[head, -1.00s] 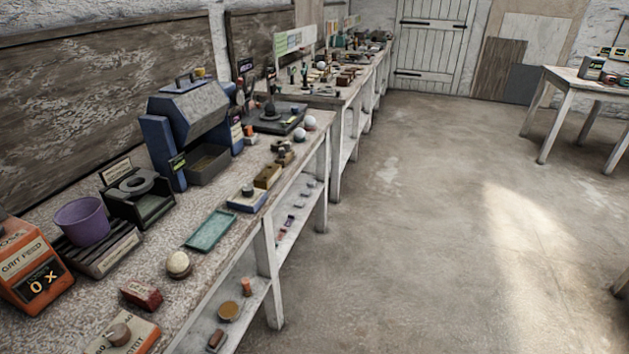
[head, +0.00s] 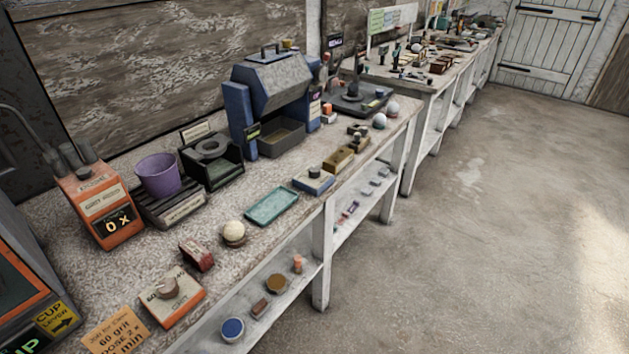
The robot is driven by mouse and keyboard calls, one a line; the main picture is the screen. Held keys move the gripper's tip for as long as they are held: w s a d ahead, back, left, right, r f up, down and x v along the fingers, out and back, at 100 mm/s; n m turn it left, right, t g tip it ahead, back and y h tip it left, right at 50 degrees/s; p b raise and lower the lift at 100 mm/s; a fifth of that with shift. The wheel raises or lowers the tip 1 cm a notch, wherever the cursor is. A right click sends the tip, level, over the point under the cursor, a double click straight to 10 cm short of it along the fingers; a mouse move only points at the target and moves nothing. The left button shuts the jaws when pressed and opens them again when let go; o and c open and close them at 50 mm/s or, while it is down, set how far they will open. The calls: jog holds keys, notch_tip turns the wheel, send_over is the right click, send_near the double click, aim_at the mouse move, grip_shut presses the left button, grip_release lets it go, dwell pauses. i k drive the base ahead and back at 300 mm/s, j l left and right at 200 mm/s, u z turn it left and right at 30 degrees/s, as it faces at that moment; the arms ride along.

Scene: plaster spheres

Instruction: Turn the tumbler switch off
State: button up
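A blue machine with a grey faceted drum-like top (head: 268,85) stands against the wall at the back of the bench; it may be the tumbler. A small dark label with yellow-green print (head: 253,132) is on its left leg, and a pale panel (head: 315,108) is on its right side. I cannot make out which part is the switch or how it is set. My gripper is not in view.
The speckled bench (head: 120,262) holds an orange box reading "0 X" (head: 105,212), a purple cup (head: 159,175), a teal tray (head: 272,206) and a pale ball (head: 233,231). A dark machine (head: 30,290) fills the lower left. Open floor (head: 480,260) lies to the right.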

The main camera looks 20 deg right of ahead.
aim_at(313, 170)
jog(key=i+l, duration=0.1)
jog(key=i, duration=0.35)
jog(key=i+l+u, duration=0.1)
jog(key=i, duration=0.35)
